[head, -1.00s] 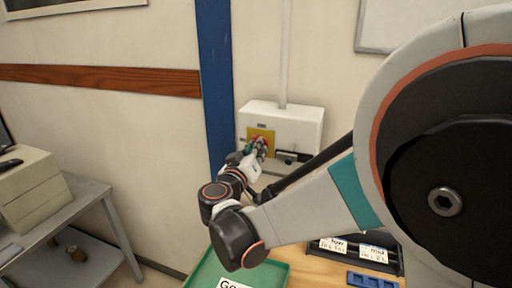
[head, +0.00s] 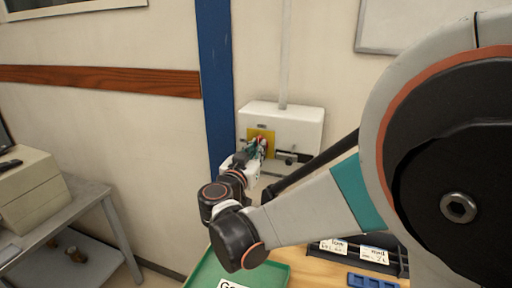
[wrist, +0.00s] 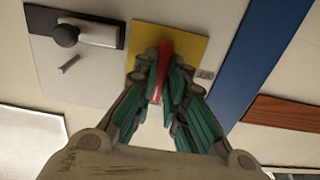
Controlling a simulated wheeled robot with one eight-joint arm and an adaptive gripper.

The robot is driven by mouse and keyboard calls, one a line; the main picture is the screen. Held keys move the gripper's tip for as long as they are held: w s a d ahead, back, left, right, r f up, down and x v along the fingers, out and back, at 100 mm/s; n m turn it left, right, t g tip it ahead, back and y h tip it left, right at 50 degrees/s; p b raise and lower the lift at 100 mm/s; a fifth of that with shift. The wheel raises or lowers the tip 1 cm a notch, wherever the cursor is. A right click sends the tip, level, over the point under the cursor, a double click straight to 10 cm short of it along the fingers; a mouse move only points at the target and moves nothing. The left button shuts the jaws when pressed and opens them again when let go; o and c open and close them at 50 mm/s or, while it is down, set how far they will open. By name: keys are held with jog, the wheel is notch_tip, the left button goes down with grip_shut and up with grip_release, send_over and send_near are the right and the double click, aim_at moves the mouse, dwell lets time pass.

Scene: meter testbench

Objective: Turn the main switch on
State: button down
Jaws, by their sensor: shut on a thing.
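The main switch is a red handle (wrist: 162,68) on a yellow plate (wrist: 190,45), which also shows in the head view (head: 250,132). The plate is on the front of a white wall box (head: 290,115). My gripper (wrist: 165,62) has its green-sided fingers closed around the red handle, one on each side. In the head view my gripper (head: 260,148) is at the yellow plate and hides much of the handle. The fingers cover part of the handle, so I cannot tell its exact switch position.
A dark round knob (wrist: 66,35) on a metal plate sits beside the yellow plate. A blue post (head: 215,90) stands left of the box. Below are a green tray (head: 205,270) and a black labelled rack (head: 385,262) on the wooden bench.

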jog(key=shift+f, duration=0.1)
jog(key=c, duration=1.6)
grip_release()
jog(key=shift+c, duration=0.2)
